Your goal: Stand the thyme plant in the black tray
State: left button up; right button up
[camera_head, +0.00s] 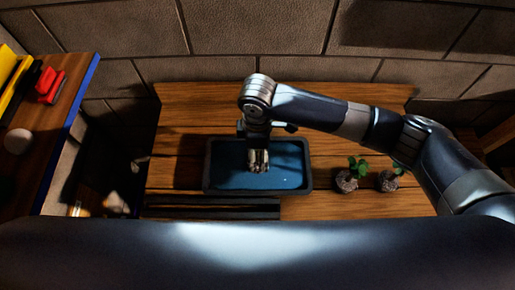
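The black tray (255,192) lies on the wooden table, with a dark rim and a blue inside. I cannot tell which one is thyme. My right gripper (258,166) points down over the left-middle part of the tray. Its fingers look close together; their gap and anything between them are too small to make out. My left gripper is not in view.
Dark slats (212,207) lie along the table's front edge, left of centre. A block wall (255,40) stands behind. A wooden shelf (50,130) with yellow and red things is at the left. Bare wood (175,165) shows left of the tray.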

jog(key=shift+r, duration=0.1)
jog(key=shift+r, duration=0.3)
notch_tip(320, 180, up, 12)
jog(key=shift+f+b, duration=0.25)
jog(key=shift+b, duration=0.95)
